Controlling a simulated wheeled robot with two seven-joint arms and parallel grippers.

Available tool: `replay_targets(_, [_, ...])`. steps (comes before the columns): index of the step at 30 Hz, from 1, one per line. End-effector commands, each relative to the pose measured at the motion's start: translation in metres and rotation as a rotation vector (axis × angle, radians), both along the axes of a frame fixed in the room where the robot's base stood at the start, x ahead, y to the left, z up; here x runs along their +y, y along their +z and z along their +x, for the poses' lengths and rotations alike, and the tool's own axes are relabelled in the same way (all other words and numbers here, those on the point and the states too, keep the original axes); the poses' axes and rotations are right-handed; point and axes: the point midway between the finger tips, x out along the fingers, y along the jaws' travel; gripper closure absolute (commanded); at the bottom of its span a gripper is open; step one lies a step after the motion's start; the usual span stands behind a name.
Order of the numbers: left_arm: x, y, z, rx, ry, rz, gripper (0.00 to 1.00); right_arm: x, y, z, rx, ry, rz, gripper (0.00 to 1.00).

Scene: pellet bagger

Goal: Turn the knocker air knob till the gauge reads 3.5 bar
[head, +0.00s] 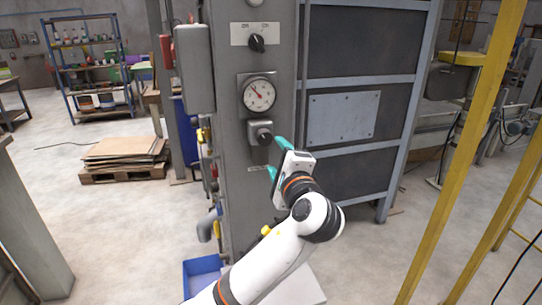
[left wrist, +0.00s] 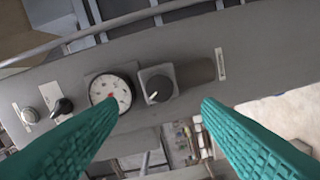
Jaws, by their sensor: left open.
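The round white gauge (head: 259,95) is on the grey column. Its needle appears to point up and left, but the numbers are too small to read. Below it, the black knocker air knob (head: 264,135) stands out from a square plate. In the left wrist view the knob (left wrist: 157,89) sits beside the gauge (left wrist: 111,92), and a pale mark shows on it. My left gripper (head: 276,156) is open, its teal fingers just right of and below the knob. In the left wrist view the knob appears between the fingers (left wrist: 157,106), apart from both. My right gripper is not in view.
A black selector switch (head: 257,43) is above the gauge. A grey box (head: 194,68) juts from the column's left side. A dark panelled frame (head: 345,115) stands right of the column, and yellow posts (head: 462,150) stand nearer. A blue bin (head: 201,275) is on the floor below.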

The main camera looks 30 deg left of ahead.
Motion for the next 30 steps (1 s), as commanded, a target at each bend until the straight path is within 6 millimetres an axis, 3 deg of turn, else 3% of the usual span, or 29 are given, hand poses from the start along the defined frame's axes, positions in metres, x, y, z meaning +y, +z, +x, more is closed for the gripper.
replay_targets(7, [-0.02, -0.001, -0.017, 0.0, 0.0, -0.001, 0.41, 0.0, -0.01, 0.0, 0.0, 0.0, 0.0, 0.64])
replay_targets(24, [-0.022, -0.001, -0.019, 0.001, 0.0, -0.003, 0.41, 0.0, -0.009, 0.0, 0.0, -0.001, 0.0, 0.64])
replay_targets(27, [-0.022, -0.019, -0.019, 0.017, -0.022, -0.046, 0.41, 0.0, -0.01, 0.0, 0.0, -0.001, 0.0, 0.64])
replay_targets(29, [-0.023, -0.042, -0.021, 0.035, -0.048, -0.111, 0.41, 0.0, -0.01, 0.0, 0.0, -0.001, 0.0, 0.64])
replay_targets(30, [-0.025, -0.064, -0.025, 0.051, -0.069, -0.172, 0.41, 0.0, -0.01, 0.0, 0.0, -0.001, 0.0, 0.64])
